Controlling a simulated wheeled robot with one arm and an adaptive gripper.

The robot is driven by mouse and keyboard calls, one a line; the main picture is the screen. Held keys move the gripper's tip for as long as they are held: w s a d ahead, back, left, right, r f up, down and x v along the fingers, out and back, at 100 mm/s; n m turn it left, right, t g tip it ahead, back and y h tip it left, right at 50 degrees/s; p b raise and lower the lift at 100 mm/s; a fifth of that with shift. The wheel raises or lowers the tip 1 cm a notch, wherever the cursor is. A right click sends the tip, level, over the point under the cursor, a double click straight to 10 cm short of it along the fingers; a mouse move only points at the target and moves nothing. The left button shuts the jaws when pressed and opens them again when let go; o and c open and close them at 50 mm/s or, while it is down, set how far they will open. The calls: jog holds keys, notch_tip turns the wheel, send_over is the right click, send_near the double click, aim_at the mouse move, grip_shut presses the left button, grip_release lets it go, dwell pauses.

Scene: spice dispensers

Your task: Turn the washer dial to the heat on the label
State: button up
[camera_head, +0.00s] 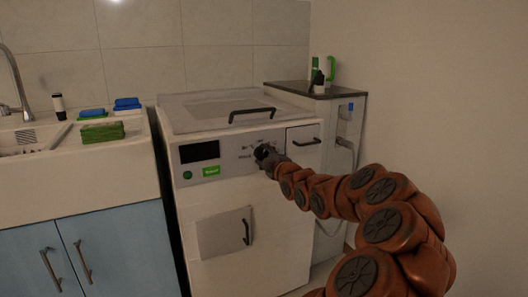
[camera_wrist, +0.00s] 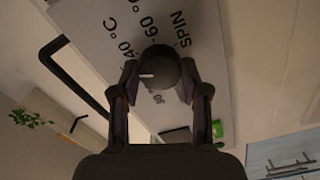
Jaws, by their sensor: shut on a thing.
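The white washer (camera_head: 250,200) stands in the middle of the head view. Its round dark dial (camera_wrist: 160,70) is on the front panel, and my gripper (camera_wrist: 158,82) is shut on it, one finger on each side. In the head view, my gripper (camera_head: 268,157) covers most of the dial. The wrist view shows a short white mark on the dial, toward picture left. Panel print reads 40 °C, 60 °C and SPIN above the dial; a partly hidden 30 is below. A green label (camera_head: 211,171) is on the panel; its text is too small to read surely.
A dark display (camera_head: 199,151) and a green button (camera_head: 187,175) are left of the dial. A drawer handle (camera_head: 307,142) is close on its right. The lid handle (camera_head: 252,114) is above. A sink counter (camera_head: 75,160) stands left; a dark-topped side cabinet (camera_head: 300,93) stands right.

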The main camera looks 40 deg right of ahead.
jog(key=m+p, duration=0.3)
jog(key=m, duration=0.1)
jog(key=shift+r+m, duration=0.1)
jog(key=shift+m, duration=0.2)
jog(key=m+p, duration=0.3)
jog(key=shift+m, duration=0.4)
jog(key=m+p, duration=0.2)
jog(key=m, duration=0.1)
jog(key=shift+m+p, duration=0.95)
jog(key=shift+m, duration=1.05)
jog(key=shift+f, duration=0.2)
jog(key=o, duration=1.2)
jog(key=shift+c, duration=0.2)
jog(key=shift+s, duration=0.1)
